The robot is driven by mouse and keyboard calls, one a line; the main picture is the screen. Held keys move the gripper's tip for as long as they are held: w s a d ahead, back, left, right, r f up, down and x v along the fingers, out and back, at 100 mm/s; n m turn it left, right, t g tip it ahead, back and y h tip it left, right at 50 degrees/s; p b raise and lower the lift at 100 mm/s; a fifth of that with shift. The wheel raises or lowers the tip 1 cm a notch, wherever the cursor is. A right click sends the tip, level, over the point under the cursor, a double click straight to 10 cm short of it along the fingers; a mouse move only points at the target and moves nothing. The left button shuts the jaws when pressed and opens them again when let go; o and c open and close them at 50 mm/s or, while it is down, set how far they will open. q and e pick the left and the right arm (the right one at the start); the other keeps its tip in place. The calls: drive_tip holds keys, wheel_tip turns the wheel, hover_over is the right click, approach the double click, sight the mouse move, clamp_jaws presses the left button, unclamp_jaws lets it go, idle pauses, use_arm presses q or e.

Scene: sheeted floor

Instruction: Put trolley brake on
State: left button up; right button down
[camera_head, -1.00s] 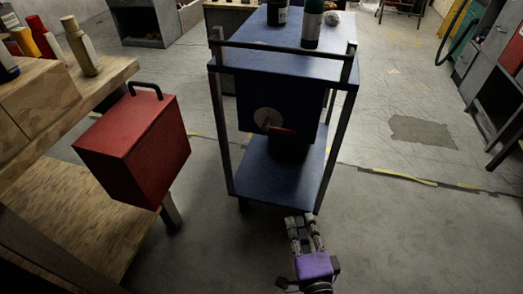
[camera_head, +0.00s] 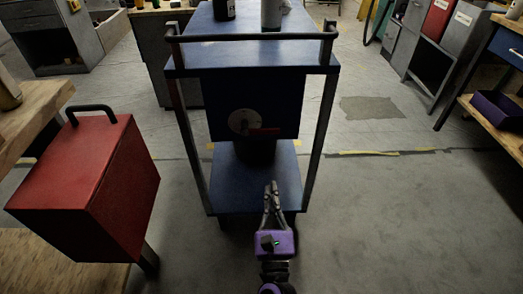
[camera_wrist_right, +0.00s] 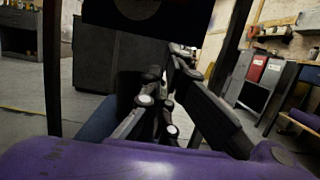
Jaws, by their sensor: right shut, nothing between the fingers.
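The blue trolley (camera_head: 220,60) stands in the middle of the head view, with an upper shelf, a lower shelf and a dark push bar. I take the lever as the brake, though no label shows. My right gripper (camera_head: 271,186) is shut and empty, in front of the lower shelf and below the lever, apart from it in the picture. In the right wrist view its fingers (camera_wrist_right: 168,80) are together, pointing toward the trolley. My left gripper is not in view.
A red box (camera_head: 85,185) with a black handle is at left beside the wooden workbench (camera_head: 40,115). Bottles (camera_head: 271,12) stand on the trolley top. Grey cabinets are behind. Floor right of the trolley is clear.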

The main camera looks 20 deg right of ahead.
drive_tip(key=shift+w, duration=0.1)
idle(0.3)
drive_tip(key=w+d+r+p, duration=0.1)
drive_tip(key=w+d+r, duration=0.1)
drive_tip(key=w+r, duration=0.4)
drive_tip(key=x, duration=0.3)
drive_tip(key=shift+w+f, duration=0.15)
drive_tip(key=shift+w, duration=0.05)
drive_tip(key=shift+a, duration=0.1)
